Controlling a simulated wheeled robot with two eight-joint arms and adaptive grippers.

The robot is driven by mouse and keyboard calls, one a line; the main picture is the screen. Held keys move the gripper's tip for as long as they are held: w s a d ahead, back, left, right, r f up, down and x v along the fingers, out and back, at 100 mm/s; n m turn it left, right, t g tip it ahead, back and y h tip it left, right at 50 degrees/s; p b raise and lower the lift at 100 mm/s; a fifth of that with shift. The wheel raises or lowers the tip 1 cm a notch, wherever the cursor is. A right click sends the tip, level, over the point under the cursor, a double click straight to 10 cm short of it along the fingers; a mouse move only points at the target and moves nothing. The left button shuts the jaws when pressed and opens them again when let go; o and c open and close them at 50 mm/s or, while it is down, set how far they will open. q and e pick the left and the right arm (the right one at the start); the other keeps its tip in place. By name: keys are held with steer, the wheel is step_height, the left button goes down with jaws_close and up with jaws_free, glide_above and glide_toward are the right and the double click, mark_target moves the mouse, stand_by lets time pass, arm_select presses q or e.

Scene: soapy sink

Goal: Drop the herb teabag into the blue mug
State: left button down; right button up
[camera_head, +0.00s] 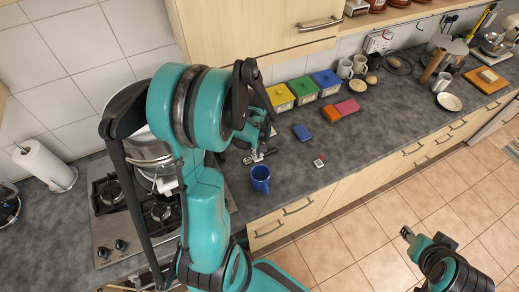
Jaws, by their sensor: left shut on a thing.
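The blue mug (260,178) stands upright on the dark counter, near its front edge. My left gripper (260,153) is just behind the mug and above the counter, shut on a small pale thing that appears to be the herb teabag; the fingers largely hide it, and its label cannot be read. A small white and red item (319,161) lies on the counter to the right of the mug. My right gripper (407,233) is over the floor at the lower right, away from the counter; its jaws are too small to judge.
A blue box (302,132) lies behind the mug, to its right. Yellow, green and blue canisters (303,90) line the wall. Orange and pink sponges (341,110) lie right of them. A stove (120,222) with a pot is at left. The front counter at right is clear.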

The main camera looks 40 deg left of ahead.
arm_select(q)
step_height(320, 180, down, 5)
steer(key=b, duration=0.3)
steer(key=shift+f, duration=0.15)
steer(key=c, duration=1.6)
jaws_free()
step_height(320, 180, up, 12)
